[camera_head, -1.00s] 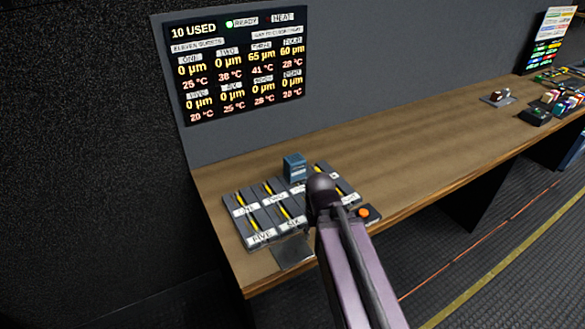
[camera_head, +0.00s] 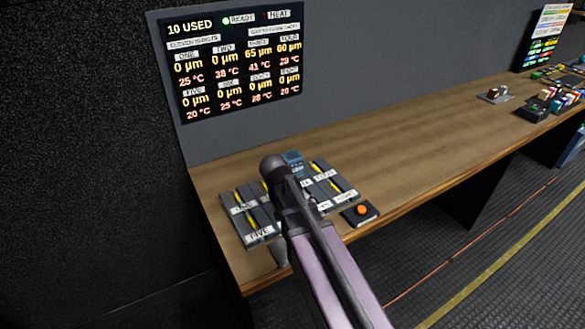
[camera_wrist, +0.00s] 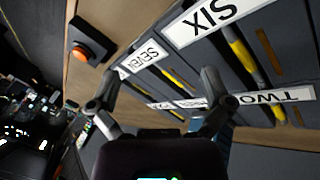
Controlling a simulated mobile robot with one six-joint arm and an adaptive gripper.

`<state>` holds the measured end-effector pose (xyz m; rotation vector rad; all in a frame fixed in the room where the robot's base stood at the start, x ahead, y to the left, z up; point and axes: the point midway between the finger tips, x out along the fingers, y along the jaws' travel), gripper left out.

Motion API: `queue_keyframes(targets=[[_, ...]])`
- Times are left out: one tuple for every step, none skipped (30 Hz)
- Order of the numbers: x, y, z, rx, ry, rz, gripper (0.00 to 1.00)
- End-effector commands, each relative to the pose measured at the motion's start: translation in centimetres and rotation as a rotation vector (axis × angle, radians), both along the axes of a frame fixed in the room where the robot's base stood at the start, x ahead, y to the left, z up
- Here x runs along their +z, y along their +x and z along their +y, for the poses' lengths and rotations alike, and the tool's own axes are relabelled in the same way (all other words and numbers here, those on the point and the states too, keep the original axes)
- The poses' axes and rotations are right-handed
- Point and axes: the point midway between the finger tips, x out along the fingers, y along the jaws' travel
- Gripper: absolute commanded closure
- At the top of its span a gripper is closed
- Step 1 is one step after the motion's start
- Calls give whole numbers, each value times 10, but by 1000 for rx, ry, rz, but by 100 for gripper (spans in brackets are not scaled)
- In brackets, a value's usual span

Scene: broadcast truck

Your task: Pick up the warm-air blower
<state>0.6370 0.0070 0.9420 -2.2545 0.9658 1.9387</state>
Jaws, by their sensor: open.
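A small blue block with a label (camera_head: 294,158) stands at the back of the slotted rack. It may be the warm-air blower, but I cannot tell for certain. My arm hides its lower left part in the head view. In the wrist view a blue piece (camera_wrist: 222,132) shows beside the right finger. My gripper (camera_wrist: 158,84) is open, with its two fingers apart over the rack and nothing seen between them. In the head view my arm mostly hides the gripper.
The dark rack (camera_head: 233,199) has yellow-striped slots with number-word labels. An orange button on a dark base (camera_head: 361,211) sits at its right. A readout screen (camera_head: 238,62) is on the wall behind. The bench middle (camera_head: 400,145) is clear. Small items (camera_head: 497,95) stand farther right.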

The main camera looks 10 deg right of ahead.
Motion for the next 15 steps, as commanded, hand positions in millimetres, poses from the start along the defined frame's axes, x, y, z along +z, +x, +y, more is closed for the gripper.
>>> queue_keyframes(targets=[[2, 21, 8, -44, -52, -39, 0], [5, 29, 11, -75, -84, -68, 0], [8, 39, 14, -115, -126, -107, 0], [11, 47, 18, -143, -155, -139, 0], [14, 55, 22, -171, -184, -173, 0], [19, 65, 27, -208, -221, -221, 0], [22, 72, 32, -233, -249, -258, 0], [26, 80, 37, -260, -276, -297, 0], [31, 90, 44, -291, -307, -352, 0], [35, 97, 49, -315, -331, -393, 0], [39, 104, 55, -337, -353, -435, 0], [44, 113, 62, -365, -380, -492, 0], [48, 119, 67, -383, -397, -533, 0], [52, 124, 73, -400, -412, -573, 0], [57, 131, 80, -422, -430, -624, 0]])
